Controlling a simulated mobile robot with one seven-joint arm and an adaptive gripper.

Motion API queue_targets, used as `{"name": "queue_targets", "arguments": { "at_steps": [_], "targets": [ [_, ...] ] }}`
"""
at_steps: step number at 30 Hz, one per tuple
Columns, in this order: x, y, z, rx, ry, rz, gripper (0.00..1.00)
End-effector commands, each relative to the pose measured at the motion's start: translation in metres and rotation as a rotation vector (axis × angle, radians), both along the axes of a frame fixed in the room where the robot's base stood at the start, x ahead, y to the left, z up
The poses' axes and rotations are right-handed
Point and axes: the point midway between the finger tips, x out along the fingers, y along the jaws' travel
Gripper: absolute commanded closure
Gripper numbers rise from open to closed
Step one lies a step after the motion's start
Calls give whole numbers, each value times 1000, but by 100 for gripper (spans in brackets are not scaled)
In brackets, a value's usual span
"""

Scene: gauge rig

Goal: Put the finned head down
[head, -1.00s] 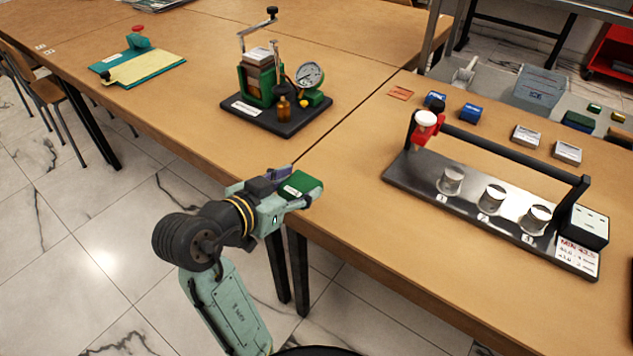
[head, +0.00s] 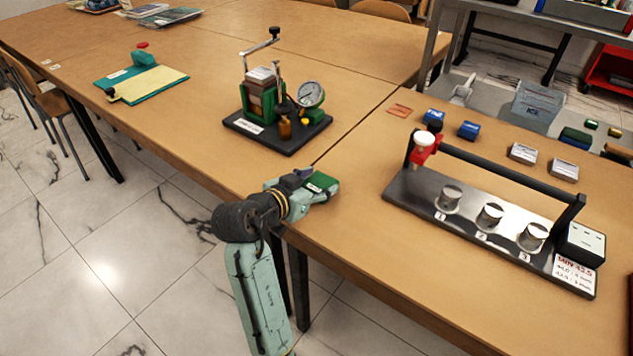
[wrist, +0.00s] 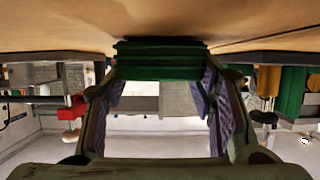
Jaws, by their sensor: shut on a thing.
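The finned head, a dark green ribbed block (wrist: 160,60), is between the fingertips of my gripper (wrist: 160,78) in the wrist view. In the head view the block overlaps the near left corner of the right table. In the wrist view the brown tabletop fills the top edge, close to the block. I cannot tell whether they touch.
On the right table (head: 370,235) a long black rig (head: 480,235) carries several silver cylinders under a bar. A dark-based gauge stand (head: 275,125) is on the left table (head: 200,150). Bare tabletop lies between the block and the long rig.

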Motion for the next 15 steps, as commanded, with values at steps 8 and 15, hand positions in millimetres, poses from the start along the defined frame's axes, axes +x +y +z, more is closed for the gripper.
{"name": "queue_targets", "arguments": {
  "at_steps": [8, 15],
  "targets": [
    [0, 0, -4, -1, -1, 0, 83],
    [0, 0, -3, 0, 0, 0, 35]
  ]
}}
